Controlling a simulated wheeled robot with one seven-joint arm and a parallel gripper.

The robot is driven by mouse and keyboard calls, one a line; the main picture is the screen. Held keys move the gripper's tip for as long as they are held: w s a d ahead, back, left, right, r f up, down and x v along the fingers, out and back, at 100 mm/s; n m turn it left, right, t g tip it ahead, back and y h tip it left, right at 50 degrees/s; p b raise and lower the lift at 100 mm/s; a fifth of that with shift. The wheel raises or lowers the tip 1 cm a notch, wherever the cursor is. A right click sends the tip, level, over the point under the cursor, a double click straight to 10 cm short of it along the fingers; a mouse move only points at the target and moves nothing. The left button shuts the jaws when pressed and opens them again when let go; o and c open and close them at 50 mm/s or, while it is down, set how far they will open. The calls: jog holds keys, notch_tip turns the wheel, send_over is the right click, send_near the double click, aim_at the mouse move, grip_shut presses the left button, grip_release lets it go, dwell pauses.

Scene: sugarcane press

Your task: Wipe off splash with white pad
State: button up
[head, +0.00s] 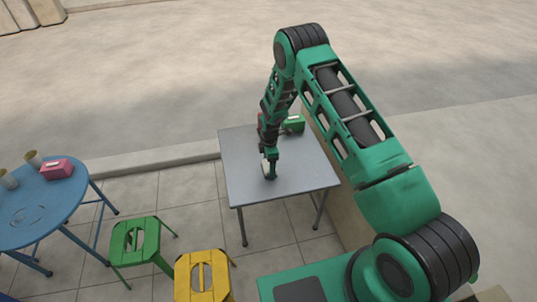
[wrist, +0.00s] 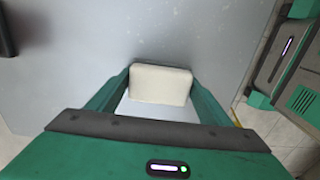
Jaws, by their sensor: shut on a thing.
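My gripper (wrist: 160,92) is shut on the white pad (wrist: 160,84), a pale block with rounded corners held between the two green fingers. In the head view my gripper (head: 269,172) points down at the grey table (head: 240,165), near the middle of its top. The pad is at or just above the surface; I cannot tell whether it touches. In the wrist view, faint pale specks (wrist: 140,25) show on the grey top ahead of the pad. I cannot tell whether they are the splash, and no clear splash shows in the head view.
A green and red object (head: 293,124) stands at the table's back, partly behind my arm. A blue round table (head: 30,215) at left holds a pink box (head: 57,168) and two cups (head: 33,158). A green stool (head: 140,240) and a yellow stool (head: 203,275) stand in front.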

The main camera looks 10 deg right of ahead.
notch_tip(320, 180, up, 3)
jog(key=shift+a+r, duration=0.1)
jog(key=shift+a, duration=0.05)
jog(key=shift+r, duration=2.4)
